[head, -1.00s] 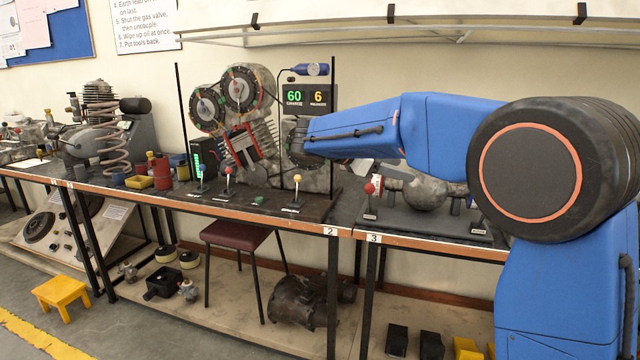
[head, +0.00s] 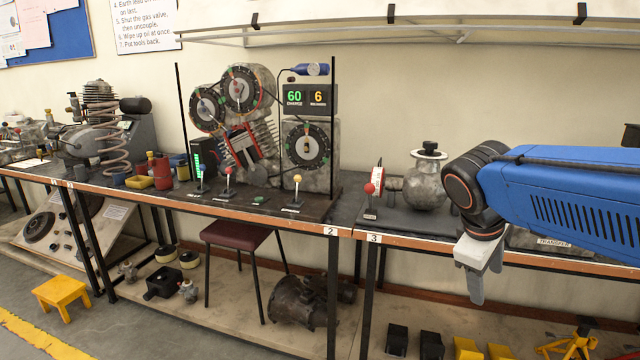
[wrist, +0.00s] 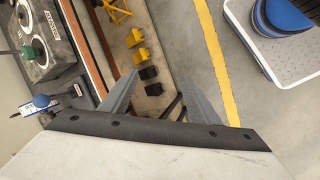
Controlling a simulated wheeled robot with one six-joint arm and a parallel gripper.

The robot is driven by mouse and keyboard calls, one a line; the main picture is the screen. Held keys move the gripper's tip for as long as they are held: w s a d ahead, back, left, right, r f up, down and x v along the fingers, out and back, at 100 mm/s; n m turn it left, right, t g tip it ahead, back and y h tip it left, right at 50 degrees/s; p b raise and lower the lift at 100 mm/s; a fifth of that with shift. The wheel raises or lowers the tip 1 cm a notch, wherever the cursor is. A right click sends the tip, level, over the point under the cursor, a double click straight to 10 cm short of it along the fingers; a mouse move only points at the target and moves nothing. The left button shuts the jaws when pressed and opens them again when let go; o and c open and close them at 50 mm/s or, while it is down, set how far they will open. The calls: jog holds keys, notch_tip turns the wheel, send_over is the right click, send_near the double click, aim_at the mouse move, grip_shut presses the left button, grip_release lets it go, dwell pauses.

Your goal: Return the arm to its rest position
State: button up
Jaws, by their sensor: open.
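My gripper (head: 477,280) hangs at the right in the head view, in front of the bench edge and pointing down. My blue arm reaches in to it from the right edge. In the wrist view my gripper (wrist: 165,95) shows two grey fingers spread apart with nothing between them. Floor and the low shelf lie below the fingers.
The bench (head: 270,213) runs along the wall, with a red-knobbed lever (head: 370,200) and a grey round vessel (head: 425,185) near my gripper. An engine display with dials (head: 240,88) stands mid-bench. Yellow and black blocks (head: 467,348) lie below. The floor in front is open.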

jog(key=s+a+f+m+t+y, duration=0.2)
jog(key=s+f+m, duration=0.6)
jog(key=s, duration=0.5)
jog(key=shift+a+f+y, duration=0.75)
jog(key=shift+f+y, duration=0.1)
jog(key=shift+y, duration=0.35)
jog(key=shift+s, duration=0.1)
